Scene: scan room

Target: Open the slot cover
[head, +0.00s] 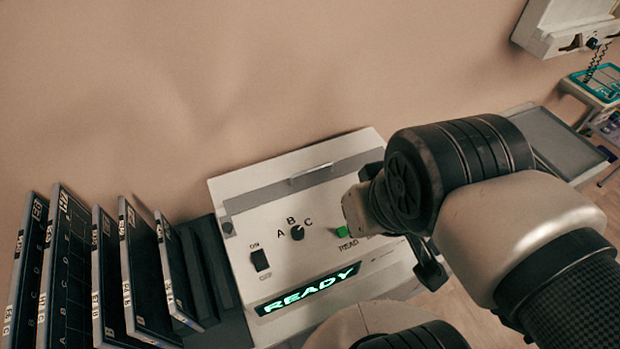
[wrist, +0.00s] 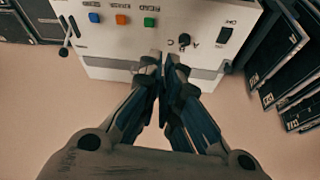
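The slot cover (head: 272,192) is a grey strip across the top of the white scanner (head: 345,262), with a pale bar handle (head: 310,173) on it. The strip looks flat in its recess. In the wrist view the grey strip (wrist: 112,64) runs across behind my fingers, and the handle cannot be made out there. My gripper (wrist: 162,62) has its fingertips together in front of the strip, with nothing visible between them. Whether they touch the scanner is unclear. In the head view my arm hides the gripper and the strip's right end.
The scanner has a READY display (head: 307,288), a rocker switch (head: 260,260), an A-B-C dial (head: 297,232) and a green button (head: 342,231); blue (wrist: 94,18) and orange (wrist: 121,20) buttons show too. Several dark cassettes (head: 140,275) stand at left. A grey tray (head: 553,140) lies at right.

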